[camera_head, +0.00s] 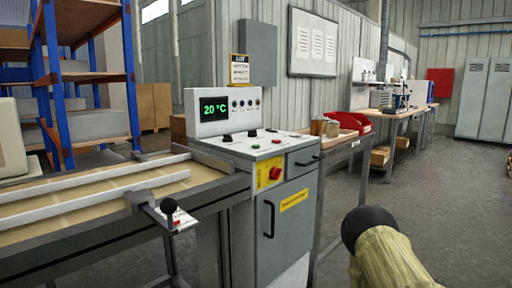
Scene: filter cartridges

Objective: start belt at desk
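The control desk (270,222) stands in the middle of the head view, a grey cabinet with a raised panel. Its display (214,108) reads 20 °C in green. Small knobs or buttons sit beside the display. The desk top carries black knobs (227,137), a green button (255,146) and a red button (276,141). A red switch (275,173) sits on a yellow plate on the front. The belt (60,215), tan with pale rails, runs to the desk from the left; I cannot tell whether it moves. My gripper is not in view.
A black-knobbed lever (169,206) sticks out from the belt frame's near side. A worktable with a red bin (348,121) stands behind the desk. Blue shelving (90,70) is at the back left. Open floor (430,190) lies to the right of the desk.

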